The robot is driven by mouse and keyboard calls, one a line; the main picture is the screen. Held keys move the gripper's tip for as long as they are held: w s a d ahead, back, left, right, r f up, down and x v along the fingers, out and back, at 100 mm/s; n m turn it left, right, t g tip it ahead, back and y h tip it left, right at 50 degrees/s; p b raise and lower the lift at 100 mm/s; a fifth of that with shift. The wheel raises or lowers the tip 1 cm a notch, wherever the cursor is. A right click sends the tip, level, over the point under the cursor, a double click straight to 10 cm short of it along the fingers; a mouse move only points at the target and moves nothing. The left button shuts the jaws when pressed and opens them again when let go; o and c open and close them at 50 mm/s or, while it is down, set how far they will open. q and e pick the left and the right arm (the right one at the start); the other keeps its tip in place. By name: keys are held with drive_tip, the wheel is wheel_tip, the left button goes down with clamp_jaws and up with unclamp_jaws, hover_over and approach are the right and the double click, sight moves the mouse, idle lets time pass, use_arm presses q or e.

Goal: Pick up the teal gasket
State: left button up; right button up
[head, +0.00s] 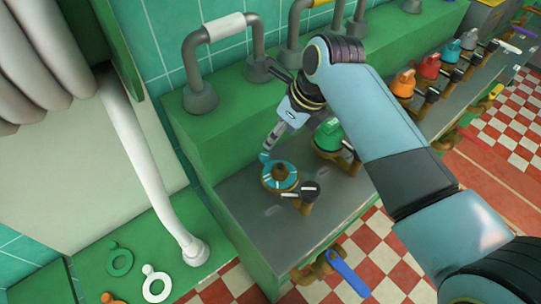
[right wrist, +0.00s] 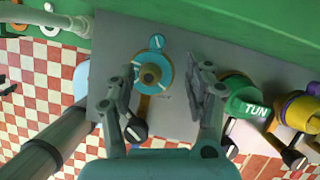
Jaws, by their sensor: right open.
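The teal gasket (head: 268,183) is a flat ring with a small tab. It sits around a brown-gold fitting at the near end of the grey metal shelf. In the right wrist view the teal gasket (right wrist: 138,72) lies beyond and between my fingers, its tab pointing up. My right gripper (head: 279,138) is open above and behind the gasket in the head view. Its two fingers, with the midpoint of their tips (right wrist: 160,76) over the fitting, appear apart and empty. Contact with the gasket cannot be told. My left gripper is not in view.
A black-handled lever (head: 309,190) stands close beside the gasket. A green cap (head: 328,134) is the neighbouring fitting, with orange (head: 404,84) and red (head: 429,66) ones farther along. Green (head: 119,262) and white (head: 157,284) rings lie on the green ledge below a white pipe (head: 150,165).

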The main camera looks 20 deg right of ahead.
hover_over(264, 155)
drive_tip(key=s+d, duration=0.2)
drive_tip(key=f, duration=0.4)
drive_tip(key=shift+w+a+f, duration=0.1)
drive_tip(key=shift+a+f, duration=0.15)
drive_tip(key=x, duration=0.5)
drive_tip(key=shift+f+b, duration=0.3)
drive_tip(key=shift+f, duration=0.05)
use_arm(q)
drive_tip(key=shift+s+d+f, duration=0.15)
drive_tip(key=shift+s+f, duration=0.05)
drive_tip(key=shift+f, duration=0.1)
use_arm(e)
drive_tip(key=shift+c, duration=0.3)
drive_tip(key=shift+r, duration=0.1)
drive_tip(key=c, duration=1)
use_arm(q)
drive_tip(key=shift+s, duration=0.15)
use_arm(e)
drive_tip(key=shift+o, duration=0.2)
